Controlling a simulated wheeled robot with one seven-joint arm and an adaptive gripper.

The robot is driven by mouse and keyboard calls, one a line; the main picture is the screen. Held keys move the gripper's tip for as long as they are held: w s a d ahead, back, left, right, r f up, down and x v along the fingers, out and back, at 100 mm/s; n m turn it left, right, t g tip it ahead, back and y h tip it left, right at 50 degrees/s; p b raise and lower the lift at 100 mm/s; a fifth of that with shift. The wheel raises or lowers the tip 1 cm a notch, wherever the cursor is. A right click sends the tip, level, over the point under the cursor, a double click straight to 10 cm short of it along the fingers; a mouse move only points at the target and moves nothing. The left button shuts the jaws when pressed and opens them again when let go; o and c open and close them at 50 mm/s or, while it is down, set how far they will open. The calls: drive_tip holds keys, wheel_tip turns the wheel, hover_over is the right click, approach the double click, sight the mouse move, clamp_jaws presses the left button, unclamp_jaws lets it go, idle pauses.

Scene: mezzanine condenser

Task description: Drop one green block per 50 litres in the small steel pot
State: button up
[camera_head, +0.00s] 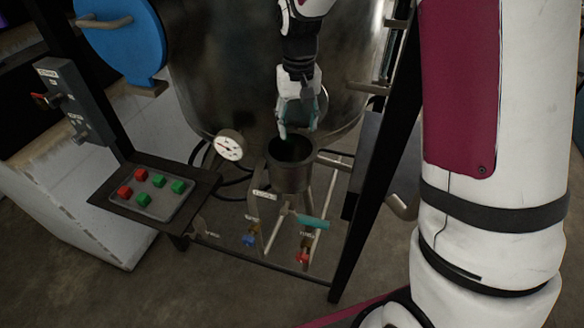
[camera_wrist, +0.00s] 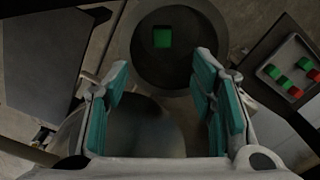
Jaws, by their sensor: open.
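The small steel pot (camera_head: 290,178) stands upright in front of the big tank, with its dark mouth facing up. My gripper (camera_head: 298,132) hangs just above the pot's rim, fingers down. In the wrist view my gripper (camera_wrist: 160,95) is open, with nothing between its teal pads. The pot (camera_wrist: 140,66) lies beyond the fingertips, and one green block (camera_wrist: 162,37) shows inside its mouth. The tray (camera_head: 160,210) at left holds three green blocks (camera_head: 178,187) and two red blocks (camera_head: 125,191). A round dial gauge (camera_head: 229,145) stands between tray and pot; its reading is too small to tell.
The big steel tank (camera_head: 220,90) stands right behind the pot. A blue round cover (camera_head: 120,40) and a grey switch box (camera_head: 75,100) are at upper left. Valves with blue (camera_head: 249,240) and red (camera_head: 302,258) handles sit below the pot. A black frame post (camera_head: 375,190) stands right.

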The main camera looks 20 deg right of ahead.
wheel_tip(320, 180, up, 12)
idle(0.5)
drive_tip(key=shift+s, duration=0.1)
